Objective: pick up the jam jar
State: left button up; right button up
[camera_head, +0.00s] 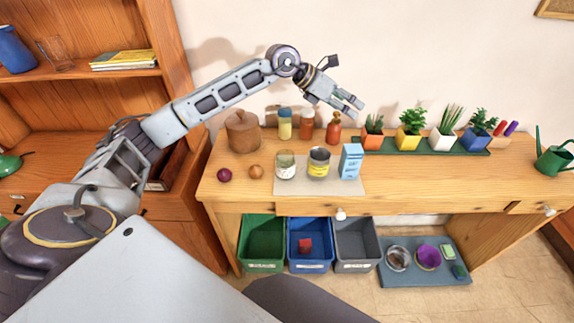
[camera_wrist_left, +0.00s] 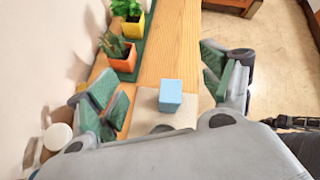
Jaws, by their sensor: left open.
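The jam jar (camera_head: 285,165) appears to be the clear glass jar with a pale label. It stands upright on the pale mat (camera_head: 376,187) on the wooden bench, left of a yellow-labelled tin (camera_head: 319,163) and a blue carton (camera_head: 350,161). My left gripper (camera_head: 350,104) is open and empty, above the back of the bench, to the right of the jar and well apart from it. In the left wrist view its spread fingers (camera_wrist_left: 162,90) frame the blue carton (camera_wrist_left: 171,95); I cannot make out the jam jar there.
An onion (camera_head: 256,171) and a purple ball (camera_head: 225,175) lie left. Potted plants (camera_head: 411,130) line the back right; the front right is clear.

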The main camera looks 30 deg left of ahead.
pick_arm(q)
jog(key=s+a+f+g+y, duration=0.1)
jog(key=a+f+g+y, duration=0.1)
jog(key=a+f+y, duration=0.15)
jog(key=g+y, duration=0.5)
send_near(284, 153)
jog(key=s+d, duration=0.1)
jog(key=s, duration=0.1)
jog(key=shift+d+r, duration=0.1)
jog(key=shift+r, duration=0.25)
pick_arm(e)
jog(key=w+t, duration=0.2)
jog(key=w+a+t, duration=0.1)
jog(key=w, duration=0.1)
jog(key=shift+a+f+y, duration=0.1)
jog(key=shift+f+y, duration=0.2)
jog(key=shift+f, duration=0.1)
pick_arm(q)
jog(key=shift+f, duration=0.15)
notch_tip(284, 153, down, 7)
jog(key=shift+f, duration=0.6)
pick_arm(e)
jog(key=shift+s+a+r, duration=0.15)
jog(key=shift+a+r, duration=0.1)
jog(key=shift+a, duration=0.3)
